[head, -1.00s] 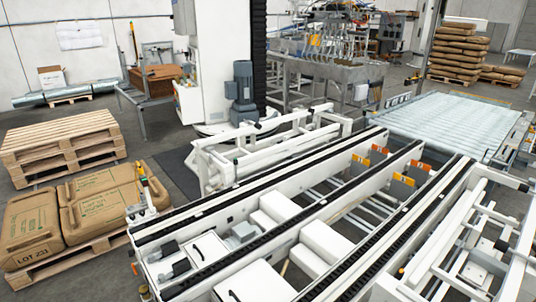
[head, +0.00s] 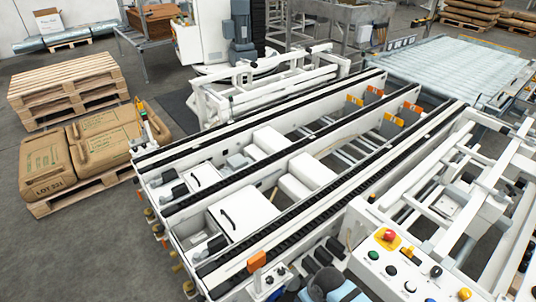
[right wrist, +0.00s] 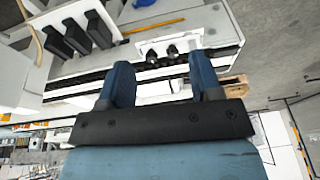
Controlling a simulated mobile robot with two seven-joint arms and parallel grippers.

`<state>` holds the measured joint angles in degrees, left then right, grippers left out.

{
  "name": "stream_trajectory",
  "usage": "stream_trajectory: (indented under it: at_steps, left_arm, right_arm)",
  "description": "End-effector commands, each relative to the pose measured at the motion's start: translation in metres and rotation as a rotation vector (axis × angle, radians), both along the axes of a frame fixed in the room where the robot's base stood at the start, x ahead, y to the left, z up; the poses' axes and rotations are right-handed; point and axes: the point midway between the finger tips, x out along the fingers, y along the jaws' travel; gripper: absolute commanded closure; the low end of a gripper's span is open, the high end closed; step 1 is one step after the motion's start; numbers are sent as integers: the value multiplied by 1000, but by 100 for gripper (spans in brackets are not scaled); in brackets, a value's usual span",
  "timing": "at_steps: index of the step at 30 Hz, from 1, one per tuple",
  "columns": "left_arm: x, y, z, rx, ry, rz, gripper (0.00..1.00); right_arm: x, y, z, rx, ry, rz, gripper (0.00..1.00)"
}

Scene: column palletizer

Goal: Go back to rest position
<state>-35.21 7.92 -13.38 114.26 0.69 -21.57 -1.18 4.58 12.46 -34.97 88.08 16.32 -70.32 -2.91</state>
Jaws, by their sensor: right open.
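My right gripper (right wrist: 161,72) shows in the right wrist view. Its two blue fingers stand apart with nothing held between them. Beyond the fingers is the white machine frame with dark fittings, seen at an odd tilt. In the head view, a blue-grey part (head: 340,289) shows at the bottom edge, and it looks like part of my arm. My left gripper is in neither view.
A white conveyor frame (head: 213,190) with dark chain tracks fills the middle. A control panel (head: 392,268) with a red button (head: 388,236) is at lower right. Sacks (head: 103,137) lie on a pallet at left, by stacked empty pallets (head: 68,88). Floor at lower left is clear.

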Motion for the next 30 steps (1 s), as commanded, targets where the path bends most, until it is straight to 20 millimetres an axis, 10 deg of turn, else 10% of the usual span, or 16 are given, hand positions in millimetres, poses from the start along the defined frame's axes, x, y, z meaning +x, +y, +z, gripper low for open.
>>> stream_trajectory:
  at_steps: [7,16,30]
  left_arm:
    - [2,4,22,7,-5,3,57]
    - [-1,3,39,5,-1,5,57]
    - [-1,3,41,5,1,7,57]
  right_arm:
    - [-55,-3,30,191,-232,-148,41]
    - [-117,-59,101,291,-578,-335,41]
    - [-133,-79,123,293,-681,-366,41]
